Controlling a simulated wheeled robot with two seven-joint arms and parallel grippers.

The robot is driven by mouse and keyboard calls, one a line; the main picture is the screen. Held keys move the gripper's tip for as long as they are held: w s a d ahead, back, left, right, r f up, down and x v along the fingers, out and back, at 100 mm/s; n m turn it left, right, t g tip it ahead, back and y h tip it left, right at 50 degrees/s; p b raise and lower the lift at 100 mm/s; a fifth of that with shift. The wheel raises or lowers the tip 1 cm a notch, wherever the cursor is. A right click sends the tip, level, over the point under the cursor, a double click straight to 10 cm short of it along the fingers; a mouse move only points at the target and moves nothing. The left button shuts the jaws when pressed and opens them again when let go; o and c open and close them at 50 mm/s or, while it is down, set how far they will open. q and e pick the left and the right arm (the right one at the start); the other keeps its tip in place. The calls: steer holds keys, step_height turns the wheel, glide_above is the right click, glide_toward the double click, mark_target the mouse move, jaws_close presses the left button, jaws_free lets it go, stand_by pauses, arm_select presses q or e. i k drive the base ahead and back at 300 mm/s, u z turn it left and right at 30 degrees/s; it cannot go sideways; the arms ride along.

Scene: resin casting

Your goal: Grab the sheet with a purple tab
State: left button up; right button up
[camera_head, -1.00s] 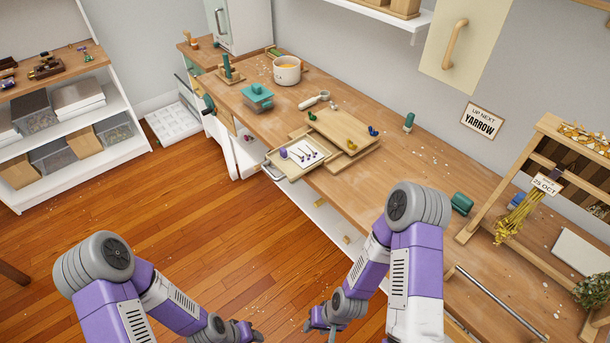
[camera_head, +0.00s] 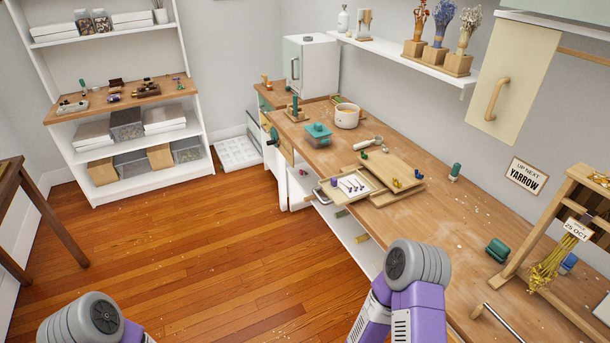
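A pale sheet (camera_head: 357,182) with several small dark sprigs lies in a shallow wooden tray (camera_head: 348,199) at the front edge of the long workbench. A small purple piece (camera_head: 333,181) stands at the sheet's left side; I cannot tell whether it is attached to the sheet. Only upper parts of my two arms show, at the bottom left and bottom centre-right. Both grippers are below the picture, so their state is hidden.
Stacked wooden boards (camera_head: 399,167) with small coloured knobs lie just right of the tray. A teal-lidded container (camera_head: 318,136) and a white pot (camera_head: 346,116) stand farther back. A shelf unit (camera_head: 140,189) stands at the left. The wooden floor before the bench is clear.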

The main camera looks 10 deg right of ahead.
mark_target(352, 186)
steer(key=u, duration=0.3)
steer(key=i, duration=1.15)
steer(key=z, duration=0.2)
